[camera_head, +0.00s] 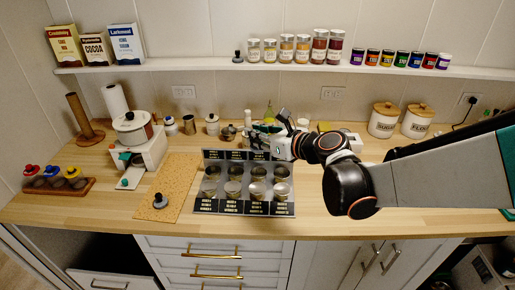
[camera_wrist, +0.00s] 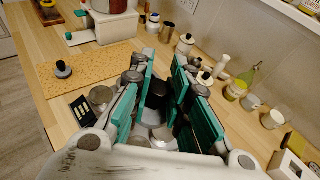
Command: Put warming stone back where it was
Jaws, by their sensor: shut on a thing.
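My gripper (camera_head: 262,137) is over the back of the dark stepped rack (camera_head: 226,207). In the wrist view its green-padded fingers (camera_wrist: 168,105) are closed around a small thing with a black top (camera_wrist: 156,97). Its lower part is hard to make out between the pads, and I cannot tell for sure that it is the warming stone. A grey disc with a dark knob (camera_head: 160,201) sits on the cork mat (camera_head: 177,172); it also shows in the wrist view (camera_wrist: 63,69). Another small dark-knobbed piece (camera_head: 238,57) stands on the wall shelf.
The rack holds several round metal tins (camera_head: 257,190). A white appliance (camera_head: 139,150) stands left of the mat, with a wooden tray of coloured-topped pieces (camera_head: 58,181) farther left. Jars and bottles line the wall. Two lidded canisters (camera_head: 384,120) stand right, behind my arm.

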